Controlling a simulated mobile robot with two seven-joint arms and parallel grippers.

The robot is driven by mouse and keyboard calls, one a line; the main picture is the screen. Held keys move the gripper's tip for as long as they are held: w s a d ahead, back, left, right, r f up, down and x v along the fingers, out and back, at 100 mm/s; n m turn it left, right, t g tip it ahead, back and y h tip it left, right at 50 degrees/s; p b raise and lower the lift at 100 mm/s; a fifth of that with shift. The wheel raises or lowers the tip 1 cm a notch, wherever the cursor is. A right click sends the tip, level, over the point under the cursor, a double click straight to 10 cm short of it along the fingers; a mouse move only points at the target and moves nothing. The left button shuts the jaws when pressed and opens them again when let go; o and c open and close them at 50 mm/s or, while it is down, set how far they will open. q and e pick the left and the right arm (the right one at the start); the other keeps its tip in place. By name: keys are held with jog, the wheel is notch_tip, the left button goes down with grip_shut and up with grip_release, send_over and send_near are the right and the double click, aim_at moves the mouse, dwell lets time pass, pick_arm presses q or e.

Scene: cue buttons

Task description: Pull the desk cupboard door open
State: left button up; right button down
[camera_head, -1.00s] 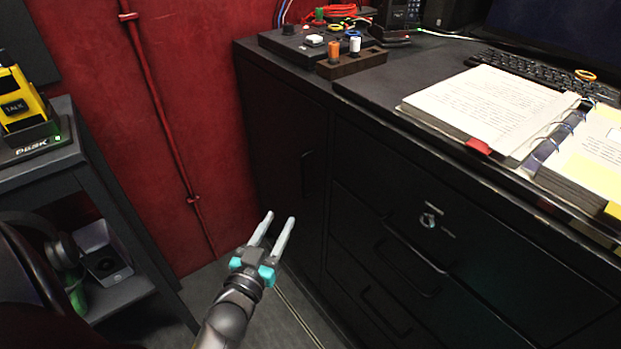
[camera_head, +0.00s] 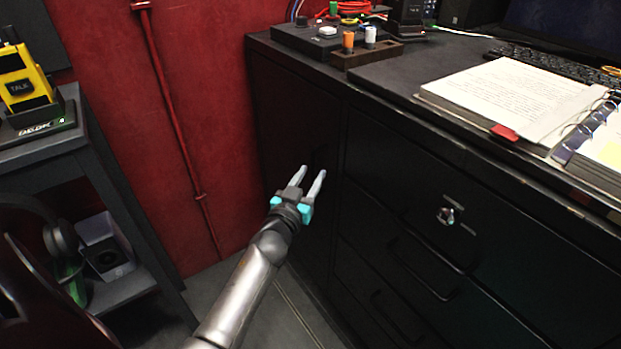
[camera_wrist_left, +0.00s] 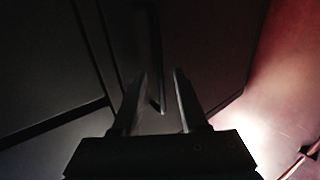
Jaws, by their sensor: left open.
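The desk cupboard door (camera_head: 288,120) is the dark, narrow panel at the left end of the black desk, and it looks closed. My left gripper (camera_head: 312,171) is open and empty in front of it, with its fingertips pointing up toward the handle area. The fingers largely hide the handle in the head view. In the left wrist view the upright bar handle (camera_wrist_left: 157,50) runs down the dark door (camera_wrist_left: 210,40), ahead of and between the open fingers (camera_wrist_left: 160,73). I cannot tell whether the fingers reach around it. My right gripper is not in view.
Drawers with handles (camera_head: 425,270) and a key lock (camera_head: 446,216) are right of the door. A red wall (camera_head: 215,110) with a pipe (camera_head: 175,110) is on the left. A dark shelf (camera_head: 110,190) stands at far left. Floor (camera_head: 285,310) is clear before the door.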

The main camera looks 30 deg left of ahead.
pick_arm(q)
jog(key=shift+w, duration=0.2)
jog(key=shift+c, duration=0.2)
grip_shut()
dwell(1.2)
